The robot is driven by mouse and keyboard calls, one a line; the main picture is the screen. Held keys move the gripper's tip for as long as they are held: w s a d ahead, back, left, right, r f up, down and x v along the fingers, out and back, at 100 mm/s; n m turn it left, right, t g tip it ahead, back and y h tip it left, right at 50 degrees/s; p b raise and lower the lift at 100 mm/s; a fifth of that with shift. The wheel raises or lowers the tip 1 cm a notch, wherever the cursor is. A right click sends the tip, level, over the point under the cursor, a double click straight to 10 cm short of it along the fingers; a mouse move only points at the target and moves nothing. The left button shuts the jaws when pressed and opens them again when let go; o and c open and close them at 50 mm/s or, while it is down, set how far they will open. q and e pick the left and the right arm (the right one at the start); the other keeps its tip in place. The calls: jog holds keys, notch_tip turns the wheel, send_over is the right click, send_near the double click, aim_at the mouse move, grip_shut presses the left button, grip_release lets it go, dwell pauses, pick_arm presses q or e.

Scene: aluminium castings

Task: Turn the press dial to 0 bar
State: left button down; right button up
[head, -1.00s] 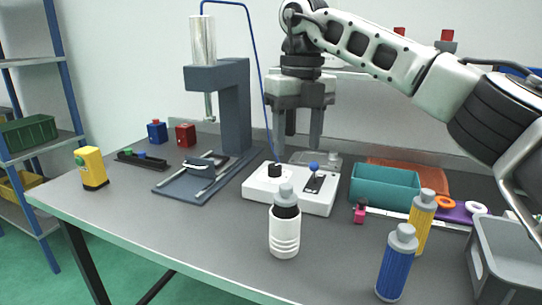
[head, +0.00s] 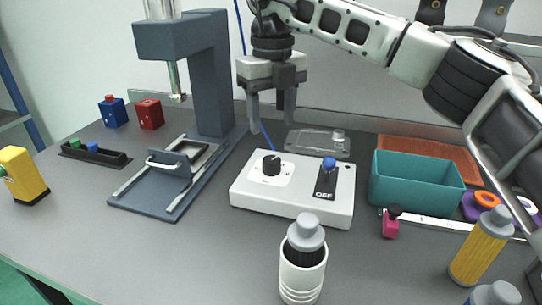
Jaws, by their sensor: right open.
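The press control box (head: 300,207) is white and lies on the grey table in the middle of the head view. Its black dial (head: 271,165) is on the left part of its top, and the scale around it is too small to read. The press (head: 210,80) is dark grey-blue and stands to the left. My right gripper (head: 272,125) is open and empty, fingers pointing down, above and slightly behind the dial, apart from it. My left gripper is not in view.
A teal bin (head: 412,185) and an orange tray (head: 430,152) are to the right. A clear plate (head: 318,142) lies behind the box. A blue hose (head: 240,28) runs down to the box.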

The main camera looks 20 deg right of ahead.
aim_at(272, 160)
notch_tip(272, 160, down, 9)
jog(key=shift+f, duration=0.15)
jog(key=c, duration=1)
